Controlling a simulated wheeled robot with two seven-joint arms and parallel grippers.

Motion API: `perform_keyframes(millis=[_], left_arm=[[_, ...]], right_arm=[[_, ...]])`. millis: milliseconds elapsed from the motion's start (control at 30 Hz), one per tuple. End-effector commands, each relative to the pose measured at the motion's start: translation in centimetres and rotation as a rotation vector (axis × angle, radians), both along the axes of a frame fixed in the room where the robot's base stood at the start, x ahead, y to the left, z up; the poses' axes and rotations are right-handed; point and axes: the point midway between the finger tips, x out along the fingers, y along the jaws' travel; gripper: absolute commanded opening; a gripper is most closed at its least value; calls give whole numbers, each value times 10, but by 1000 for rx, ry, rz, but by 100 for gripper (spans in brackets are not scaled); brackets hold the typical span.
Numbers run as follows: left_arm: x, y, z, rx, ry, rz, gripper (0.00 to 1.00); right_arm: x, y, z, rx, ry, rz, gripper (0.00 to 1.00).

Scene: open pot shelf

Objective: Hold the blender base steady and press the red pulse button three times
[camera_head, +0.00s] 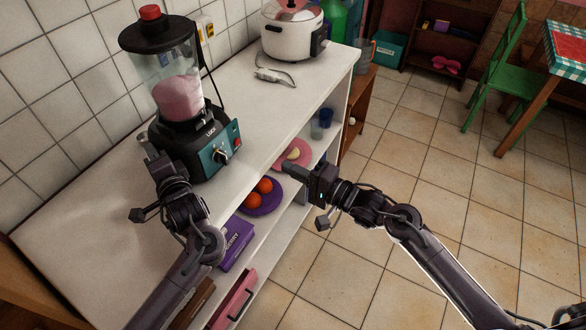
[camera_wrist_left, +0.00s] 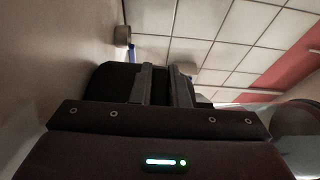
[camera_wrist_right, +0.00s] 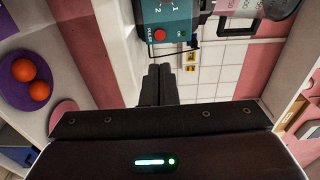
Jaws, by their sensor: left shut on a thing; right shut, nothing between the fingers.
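The blender base (camera_head: 192,158) is black with a teal front panel and stands upright on the white counter, its jar holding pink contents. My left gripper (camera_head: 150,146) is shut on the left edge of the base. In the left wrist view, its fingers (camera_wrist_left: 166,84) close against a dark body; the exact contact is hard to see. The red pulse button (camera_head: 236,122) is on the front panel; the right wrist view shows it (camera_wrist_right: 160,35) beside the PULSE label and dial numbers. My right gripper (camera_head: 292,170) is shut and empty, in front of the counter, apart from the button.
A white cooker (camera_head: 292,34) and a cable lie farther back on the counter (camera_head: 85,195). Below, open shelves hold a purple plate (camera_head: 262,207) with oranges, a pink plate (camera_head: 304,153) and a purple box (camera_head: 236,243).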

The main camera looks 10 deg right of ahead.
Motion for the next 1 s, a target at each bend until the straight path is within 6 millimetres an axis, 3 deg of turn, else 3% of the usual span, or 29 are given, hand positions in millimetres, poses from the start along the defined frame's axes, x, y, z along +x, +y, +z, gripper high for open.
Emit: perform_keyframes(millis=[267, 433, 700, 1000], left_arm=[[1, -1, 0, 0, 0, -4, 0], [1, -1, 0, 0, 0, -4, 0], [1, -1, 1, 0, -1, -4, 0], [1, -1, 1, 0, -1, -4, 0]], right_arm=[[1, 2, 0, -8, -17, -11, 0], [8, 11, 1, -82, -152, -97, 0], [20, 25, 2, -386, -437, -380, 0], [20, 26, -2, -701, -550, -578, 0]])
